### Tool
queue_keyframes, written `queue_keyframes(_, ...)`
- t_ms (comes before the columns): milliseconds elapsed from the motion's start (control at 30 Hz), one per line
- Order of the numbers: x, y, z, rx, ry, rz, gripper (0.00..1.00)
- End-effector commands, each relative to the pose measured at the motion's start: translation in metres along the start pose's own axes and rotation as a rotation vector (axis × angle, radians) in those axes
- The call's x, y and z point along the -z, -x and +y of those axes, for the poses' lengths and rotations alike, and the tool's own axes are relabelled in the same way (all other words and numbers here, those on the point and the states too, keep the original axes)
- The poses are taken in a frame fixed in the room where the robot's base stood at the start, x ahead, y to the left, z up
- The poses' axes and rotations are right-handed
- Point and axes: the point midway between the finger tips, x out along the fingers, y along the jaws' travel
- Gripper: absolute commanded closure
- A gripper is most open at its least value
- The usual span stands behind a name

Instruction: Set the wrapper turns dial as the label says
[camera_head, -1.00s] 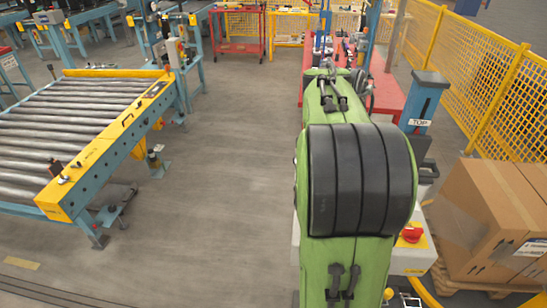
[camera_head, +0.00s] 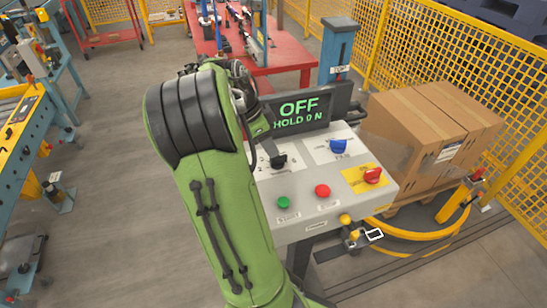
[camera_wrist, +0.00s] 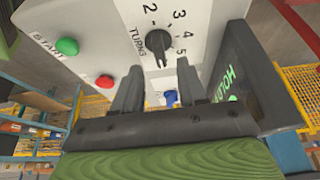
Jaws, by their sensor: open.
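The turns dial (camera_wrist: 158,45) is a black knob on the light grey control panel (camera_wrist: 95,22), with the word TURNS and the numbers 2 to 5 around it in the wrist view. Which number it points at is not clear. It also shows in the head view as a black knob (camera_head: 278,160) at the panel's left. My gripper (camera_wrist: 157,88) is open and empty, its two dark fingers apart just short of the dial, which appears between and beyond the tips. A white label (camera_head: 448,152) on a carton is too small to read.
The panel also has a blue knob (camera_head: 338,146), a red switch (camera_head: 373,175) on yellow, a green button (camera_head: 283,202) and a red button (camera_head: 322,190). The display (camera_head: 305,112) behind reads OFF, HOLD 0 N. Cartons (camera_head: 420,135) stand right, before yellow mesh fencing (camera_head: 450,80).

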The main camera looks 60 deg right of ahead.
Motion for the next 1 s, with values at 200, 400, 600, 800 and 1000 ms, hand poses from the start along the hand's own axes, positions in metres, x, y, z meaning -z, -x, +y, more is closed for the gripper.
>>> queue_keyframes(200, 0.0, -0.042, 0.001, -0.002, -0.001, 0.001, 0.58)
queue_keyframes(400, 0.0, -0.05, 0.0, 0.001, 0.0, 0.0, 0.58)
queue_keyframes(600, 0.001, -0.049, 0.0, 0.001, 0.0, 0.0, 0.66)
queue_keyframes(800, 0.0, -0.049, 0.0, 0.001, 0.0, 0.0, 0.97)
queue_keyframes(1000, 0.001, -0.049, 0.0, 0.002, 0.001, 0.0, 1.0)
